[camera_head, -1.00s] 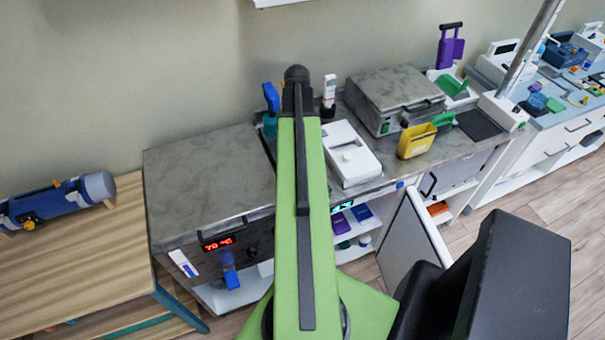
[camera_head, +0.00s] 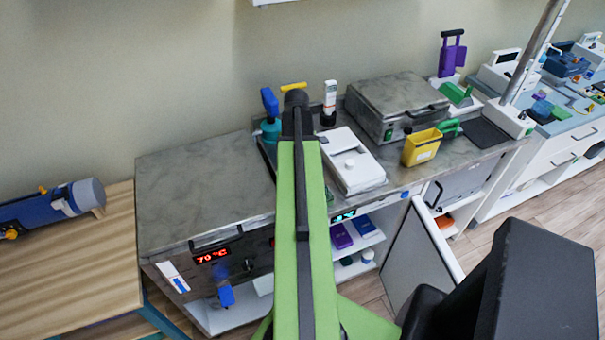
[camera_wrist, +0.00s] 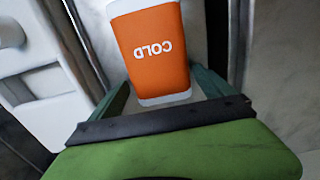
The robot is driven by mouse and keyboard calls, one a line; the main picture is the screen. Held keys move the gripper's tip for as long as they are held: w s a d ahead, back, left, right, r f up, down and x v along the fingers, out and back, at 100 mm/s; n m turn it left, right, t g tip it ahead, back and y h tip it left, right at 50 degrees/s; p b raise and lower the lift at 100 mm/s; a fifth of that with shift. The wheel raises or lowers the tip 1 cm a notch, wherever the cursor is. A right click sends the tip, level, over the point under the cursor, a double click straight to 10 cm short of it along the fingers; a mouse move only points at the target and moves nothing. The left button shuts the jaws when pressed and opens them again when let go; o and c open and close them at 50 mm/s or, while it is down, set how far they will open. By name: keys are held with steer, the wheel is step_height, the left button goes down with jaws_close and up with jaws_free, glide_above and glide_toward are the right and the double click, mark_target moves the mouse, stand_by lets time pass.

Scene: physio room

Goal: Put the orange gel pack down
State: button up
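The orange gel pack (camera_wrist: 155,50), with white ends and the word COLD upside down, shows in the wrist view. My gripper (camera_wrist: 160,88) has its two teal fingers along the pack's left and right sides, and they appear to be shut on it. The pack is over a pale surface between two dark edges, which look like the rims of a narrow tray (camera_head: 267,152). I cannot tell whether the pack touches the surface. In the head view my green arm hides the pack and the fingertips.
A white device (camera_head: 366,178) with a round knob stands right of the arm on the grey counter (camera_head: 200,190). A yellow container (camera_head: 422,148) is further right. The counter's left part is clear.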

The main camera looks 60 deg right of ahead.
steer(key=c, duration=1.6)
steer(key=r+p, duration=0.5)
steer(key=shift+s+r, duration=0.15)
steer(key=shift+s, duration=0.1)
steer(key=s+r+p, duration=0.2)
steer(key=s, duration=0.1)
steer(key=s+d+r+p, duration=0.1)
steer(key=s+p, duration=0.1)
steer(key=s, duration=0.2)
steer(key=s+r+p, duration=0.2)
steer(key=s, duration=0.2)
steer(key=shift+s+d+r, duration=0.1)
steer(key=shift+d+r, duration=0.05)
steer(key=shift+r, duration=0.2)
